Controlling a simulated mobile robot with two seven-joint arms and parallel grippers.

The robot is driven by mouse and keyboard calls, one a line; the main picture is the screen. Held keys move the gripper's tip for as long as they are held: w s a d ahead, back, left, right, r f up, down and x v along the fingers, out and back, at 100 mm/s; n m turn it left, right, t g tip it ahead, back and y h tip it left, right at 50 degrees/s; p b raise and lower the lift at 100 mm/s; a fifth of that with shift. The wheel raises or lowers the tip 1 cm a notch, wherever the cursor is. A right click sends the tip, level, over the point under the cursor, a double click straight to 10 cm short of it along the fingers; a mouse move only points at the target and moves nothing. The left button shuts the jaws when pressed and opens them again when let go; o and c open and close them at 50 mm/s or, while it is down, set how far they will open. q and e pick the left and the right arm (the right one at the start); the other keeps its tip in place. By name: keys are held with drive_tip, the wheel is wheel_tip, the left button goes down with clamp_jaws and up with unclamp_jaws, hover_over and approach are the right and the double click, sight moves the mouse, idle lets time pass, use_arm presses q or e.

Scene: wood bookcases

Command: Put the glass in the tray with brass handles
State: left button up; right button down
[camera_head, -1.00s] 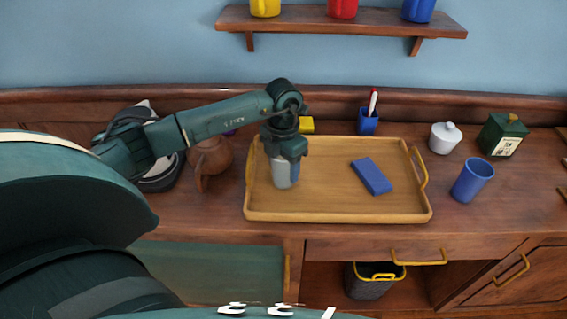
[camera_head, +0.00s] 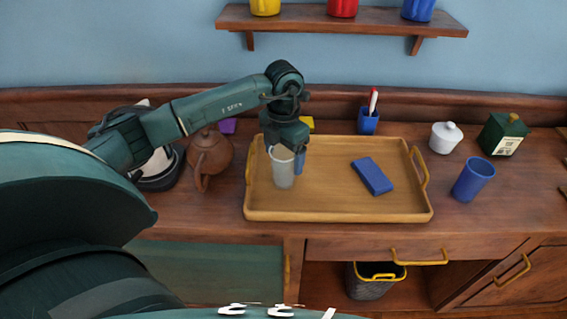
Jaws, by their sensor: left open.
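The glass (camera_head: 283,170), pale and translucent, stands upright in the left part of the wooden tray with brass handles (camera_head: 340,212). My left gripper (camera_head: 289,150) is open just above and behind the glass, at its rim; whether it touches the rim I cannot tell. A blue block (camera_head: 372,176) lies in the right half of the tray. My right gripper is not in view.
A brown teapot (camera_head: 210,155) stands close left of the tray. A blue pen holder (camera_head: 368,121) and a yellow item (camera_head: 306,124) sit behind the tray.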

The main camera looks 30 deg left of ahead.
use_arm(q)
wheel_tip(320, 180, up, 9)
drive_tip(key=shift+f+b, duration=0.15)
drive_tip(key=shift+b, duration=0.3)
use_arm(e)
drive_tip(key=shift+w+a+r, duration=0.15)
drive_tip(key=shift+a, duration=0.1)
